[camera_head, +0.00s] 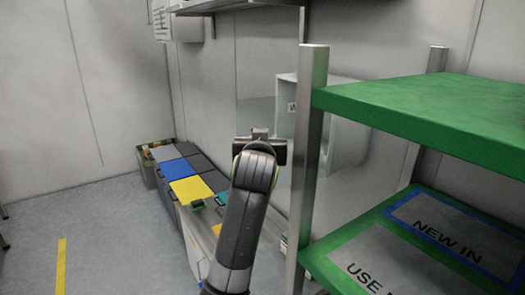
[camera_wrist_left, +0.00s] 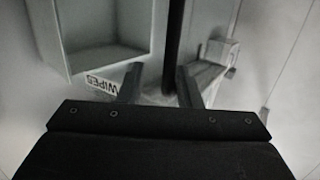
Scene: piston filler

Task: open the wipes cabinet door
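The wipes cabinet (camera_head: 348,140) is a pale box on the wall, partly hidden behind a rack post in the head view. Its front looks open, and a see-through panel, seemingly the door (camera_head: 254,112), stands out to its left. In the left wrist view the cabinet's empty-looking inside (camera_wrist_left: 108,35) and its WIPES label (camera_wrist_left: 101,85) show upside down. My left gripper (camera_wrist_left: 158,75) has its fingers apart. A dark bar (camera_wrist_left: 174,40), perhaps the door handle, runs between them, nearer the right finger. Contact is unclear. In the head view my left wrist hides the fingertips. My right gripper is out of view.
A green-shelved rack (camera_head: 420,105) with a metal post (camera_head: 308,130) stands close to the right of my left arm. Bins with coloured lids (camera_head: 190,188) line the wall at left. The floor (camera_head: 115,235) at left is clear.

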